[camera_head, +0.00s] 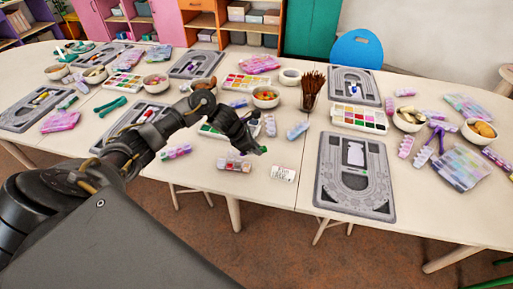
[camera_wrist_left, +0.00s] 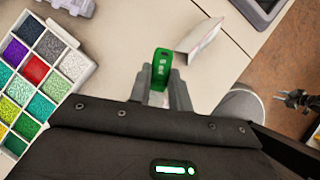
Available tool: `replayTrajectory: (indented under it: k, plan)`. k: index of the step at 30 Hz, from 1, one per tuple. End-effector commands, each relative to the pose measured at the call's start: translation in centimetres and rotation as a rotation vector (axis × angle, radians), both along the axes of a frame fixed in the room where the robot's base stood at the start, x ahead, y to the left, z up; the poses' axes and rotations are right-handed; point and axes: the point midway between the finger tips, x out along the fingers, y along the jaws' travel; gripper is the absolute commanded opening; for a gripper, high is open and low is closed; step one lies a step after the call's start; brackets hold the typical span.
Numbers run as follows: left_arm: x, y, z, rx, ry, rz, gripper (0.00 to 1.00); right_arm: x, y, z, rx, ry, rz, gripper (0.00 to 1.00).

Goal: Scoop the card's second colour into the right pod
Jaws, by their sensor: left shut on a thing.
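My left gripper (camera_head: 258,148) is shut on a small green scoop (camera_wrist_left: 162,66), held above the table's front part. The scoop's green end also shows in the head view (camera_head: 264,150). A bead palette with many colours (camera_wrist_left: 33,82) lies left of the gripper in the wrist view; my arm partly hides it in the head view (camera_head: 208,131). A white card (camera_head: 283,173) stands near the front edge; its print is too small to read. A clear pod strip (camera_head: 235,165) with coloured contents lies left of the card. A dark gripper-like part, apparently my right gripper (camera_wrist_left: 294,100), shows at the wrist view's right edge.
A grey bead board (camera_head: 356,205) lies right of the card. A cup of brown sticks (camera_head: 311,101), a bowl (camera_head: 265,97) and another bead palette (camera_head: 359,119) stand behind. The table around the card is mostly bare.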

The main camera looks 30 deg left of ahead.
Motion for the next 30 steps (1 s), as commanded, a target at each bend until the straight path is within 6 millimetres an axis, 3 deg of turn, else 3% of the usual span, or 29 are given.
replayTrajectory:
  k: [13, 23, 30]
  plan:
    - [-0.5, 0.8, -3.0, -0.068, -0.072, 0.000, 0.00, 0.0, 0.1, -3.6, 0.001, 0.000, 0.000, 0.36]
    - [-1.6, 1.7, -1.3, -0.290, -0.307, 0.003, 0.00, 0.0, 0.1, -5.8, 0.001, 0.000, -0.001, 0.36]
    - [-1.4, 1.7, -0.8, -0.288, -0.310, -0.001, 0.00, 0.0, 0.0, -5.5, 0.000, 0.000, 0.000, 0.36]
